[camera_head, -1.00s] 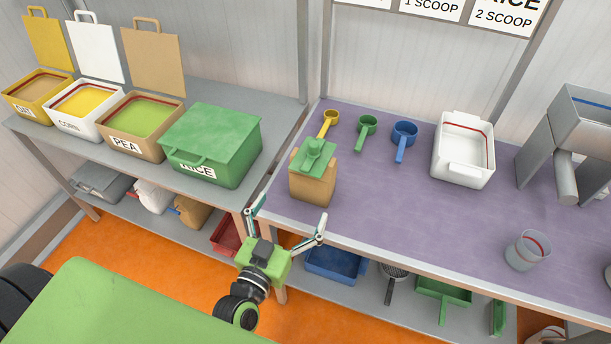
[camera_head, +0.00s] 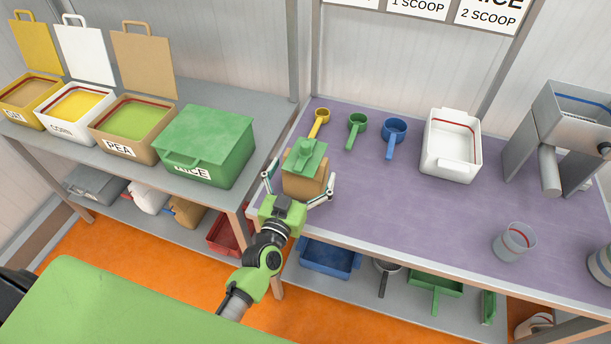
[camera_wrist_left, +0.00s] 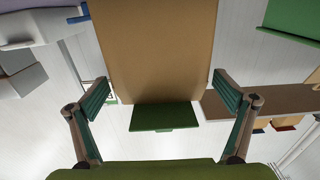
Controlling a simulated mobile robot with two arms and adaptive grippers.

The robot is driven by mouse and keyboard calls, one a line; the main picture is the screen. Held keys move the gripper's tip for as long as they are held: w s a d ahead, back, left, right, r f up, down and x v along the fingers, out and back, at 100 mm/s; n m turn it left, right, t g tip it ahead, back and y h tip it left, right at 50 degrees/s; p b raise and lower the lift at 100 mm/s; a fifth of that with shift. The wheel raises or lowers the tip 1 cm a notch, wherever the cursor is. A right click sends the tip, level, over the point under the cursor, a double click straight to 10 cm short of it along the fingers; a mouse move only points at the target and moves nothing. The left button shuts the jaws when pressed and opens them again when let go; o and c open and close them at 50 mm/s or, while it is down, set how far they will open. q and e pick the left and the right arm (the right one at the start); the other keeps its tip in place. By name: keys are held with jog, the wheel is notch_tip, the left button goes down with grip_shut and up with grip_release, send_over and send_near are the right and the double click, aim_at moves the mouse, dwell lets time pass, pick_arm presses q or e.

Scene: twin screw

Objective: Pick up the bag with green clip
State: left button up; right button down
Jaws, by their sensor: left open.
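The tan bag (camera_head: 305,184) with a green clip (camera_head: 305,155) on its top stands upright on the purple table near its left front corner. My left gripper (camera_head: 300,188) is open, with one finger on each side of the bag. In the left wrist view, the bag (camera_wrist_left: 155,45) fills the middle between the open fingers (camera_wrist_left: 160,100), with gaps on both sides. The green clip (camera_wrist_left: 164,117) shows below it in that view. My right gripper is not in view.
The green rice box (camera_head: 205,145) stands on the grey shelf just left of the bag. Yellow (camera_head: 319,122), green (camera_head: 356,130) and blue (camera_head: 394,137) scoops lie behind it. A white bin (camera_head: 451,146) and a clear cup (camera_head: 514,243) are to the right. The table's middle is clear.

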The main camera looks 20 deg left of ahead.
pick_arm(q)
jog(key=shift+w, duration=1.1)
jog(key=shift+s, duration=0.1)
jog(key=c, duration=1.3)
jog(key=shift+r, duration=0.15)
